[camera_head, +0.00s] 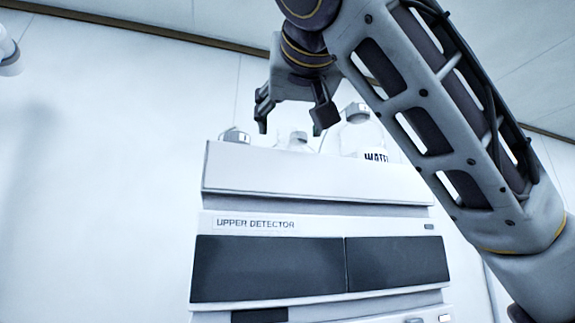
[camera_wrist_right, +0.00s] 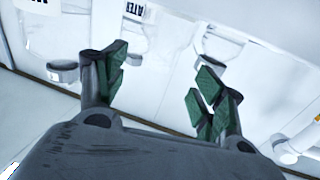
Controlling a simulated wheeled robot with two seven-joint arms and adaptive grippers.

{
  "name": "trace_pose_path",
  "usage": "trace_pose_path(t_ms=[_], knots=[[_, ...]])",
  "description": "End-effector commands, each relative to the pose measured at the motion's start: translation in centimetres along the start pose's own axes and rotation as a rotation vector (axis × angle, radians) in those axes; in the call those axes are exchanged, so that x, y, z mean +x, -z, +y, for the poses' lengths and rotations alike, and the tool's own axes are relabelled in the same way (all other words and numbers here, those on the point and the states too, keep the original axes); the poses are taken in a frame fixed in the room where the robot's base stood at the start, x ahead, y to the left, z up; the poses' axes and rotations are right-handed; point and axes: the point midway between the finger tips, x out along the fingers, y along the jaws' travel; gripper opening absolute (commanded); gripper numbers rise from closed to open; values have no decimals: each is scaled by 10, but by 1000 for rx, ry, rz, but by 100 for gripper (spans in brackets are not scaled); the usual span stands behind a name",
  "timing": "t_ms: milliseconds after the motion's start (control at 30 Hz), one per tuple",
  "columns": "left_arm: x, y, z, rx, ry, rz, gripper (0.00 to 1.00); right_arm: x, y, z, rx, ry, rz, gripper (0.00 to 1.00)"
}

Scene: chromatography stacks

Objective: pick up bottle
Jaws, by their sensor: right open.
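Clear bottles stand on top of the white instrument stack in the head view. The right bottle (camera_head: 361,134) has a grey cap and a label reading "WATER", partly cut off by my arm. A smaller middle bottle (camera_head: 298,143) and a left bottle (camera_head: 235,136) show only their upper parts above the tray wall. My right gripper (camera_head: 294,120) is open and points down above the middle bottle, with nothing in it. In the right wrist view my gripper's green-padded fingers (camera_wrist_right: 160,72) are apart. A clear vessel (camera_wrist_right: 222,45) shows behind the right finger there.
The white top tray (camera_head: 315,176) has a raised front wall hiding the bottles' lower parts. Below it is a unit labelled "UPPER DETECTOR" (camera_head: 318,226) with dark panels. A white wall (camera_head: 95,150) stands behind. Free space lies left of the stack.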

Motion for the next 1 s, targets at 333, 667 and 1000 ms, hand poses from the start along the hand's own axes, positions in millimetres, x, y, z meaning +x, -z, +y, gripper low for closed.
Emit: trace_pose_path(t_ms=[333, 667, 1000], knots=[[-6, 0, 0, 0, 0, -1, 40, 17, 0, 0, 1, 0, 1, 69], [-7, -1, 0, 0, 0, -3, 40, 18, 0, 0, 0, 0, 0, 69], [-20, 0, 0, 0, 0, -3, 40, 38, 3, 2, -1, 0, 0, 69]])
